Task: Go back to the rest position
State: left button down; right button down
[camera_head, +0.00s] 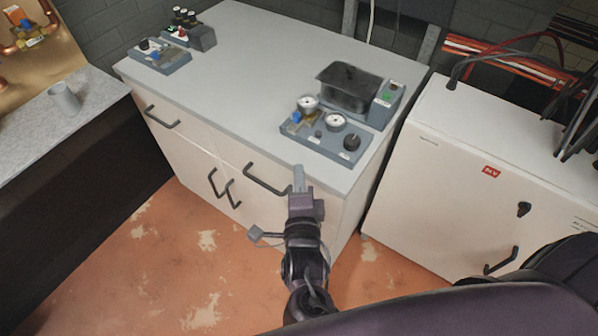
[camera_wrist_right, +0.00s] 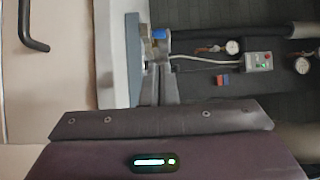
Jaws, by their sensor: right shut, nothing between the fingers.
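My right gripper (camera_head: 298,178) reaches up from the bottom middle of the head view. Its fingers are shut with nothing between them, and they point toward the front edge of the grey worktop (camera_head: 235,75). In the head view the fingertips overlap the cabinet front near the worktop's front corner, just below the gauge panel. In the right wrist view the grey fingers (camera_wrist_right: 158,92) show above the dark wrist housing, with nothing held. My left gripper is not in either view.
Black handles (camera_head: 267,180) stick out from the cabinet front close to my gripper. A white MV cabinet (camera_head: 470,185) stands at right. The reddish floor (camera_head: 180,255) at left is clear.

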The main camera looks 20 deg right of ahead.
jog(key=shift+s, duration=0.1)
jog(key=s+f+n+g+y, duration=0.25)
jog(key=f+n, duration=0.45)
jog(key=f, duration=0.9)
jog(key=s+f+n+g+y, duration=0.3)
jog(key=f+n, duration=0.4)
jog(key=f, duration=0.8)
jog(key=s+d+f+n+g, duration=0.3)
jog(key=s+f, duration=0.4)
jog(key=s, duration=0.2)
jog(key=s+d+f+n+g, duration=0.3)
jog(key=s+f, duration=0.4)
jog(key=s, duration=0.3)
jog(key=s+d+f+n+g, duration=0.3)
jog(key=s+d+f+g, duration=0.1)
jog(key=s+f, duration=0.3)
jog(key=shift+s+d+f+g+h, duration=0.2)
jog(key=shift+s+g+h, duration=0.25)
jog(key=shift+s, duration=0.7)
